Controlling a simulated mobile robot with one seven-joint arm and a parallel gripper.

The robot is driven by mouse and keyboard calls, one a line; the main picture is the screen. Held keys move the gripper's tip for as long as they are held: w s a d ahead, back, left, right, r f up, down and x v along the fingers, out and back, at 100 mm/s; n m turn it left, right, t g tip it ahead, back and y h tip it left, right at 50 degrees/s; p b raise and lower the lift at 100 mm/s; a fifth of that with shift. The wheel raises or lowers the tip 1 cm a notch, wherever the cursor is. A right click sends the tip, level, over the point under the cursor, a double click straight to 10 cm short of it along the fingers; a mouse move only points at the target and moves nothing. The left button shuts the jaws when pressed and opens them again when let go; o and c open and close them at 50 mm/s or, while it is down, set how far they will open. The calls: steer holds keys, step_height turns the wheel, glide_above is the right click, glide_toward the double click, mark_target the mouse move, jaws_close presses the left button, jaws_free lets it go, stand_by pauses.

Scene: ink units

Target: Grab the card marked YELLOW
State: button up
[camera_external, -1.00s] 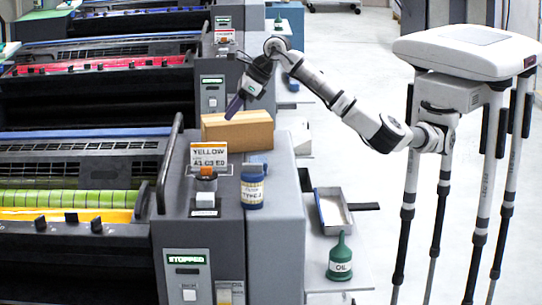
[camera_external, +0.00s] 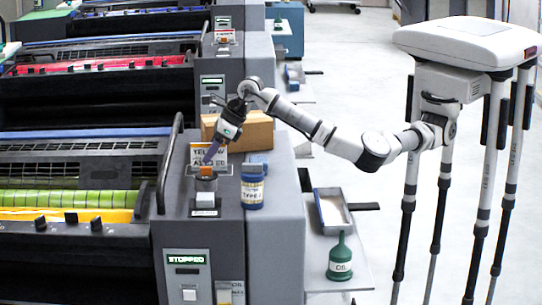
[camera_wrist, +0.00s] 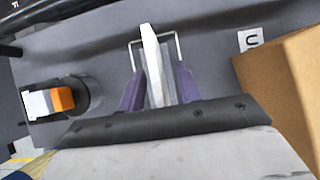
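In the wrist view the card (camera_wrist: 153,60) is seen almost edge-on, inside a thin wire frame. My gripper (camera_external: 208,159) points down at the card from above. In the wrist view the purple fingers of my gripper (camera_wrist: 160,80) are apart, one on each side of the card. No firm grip on the card shows.
A cardboard box (camera_external: 258,131) is close behind, right. A green oil bottle (camera_external: 341,258) sits lower right.

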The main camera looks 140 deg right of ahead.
steer(key=shift+w+d+f, duration=0.15)
steer(key=shift+w+f, duration=0.05)
steer(key=shift+f, duration=0.3)
jaws_close()
steer(key=shift+r, duration=0.1)
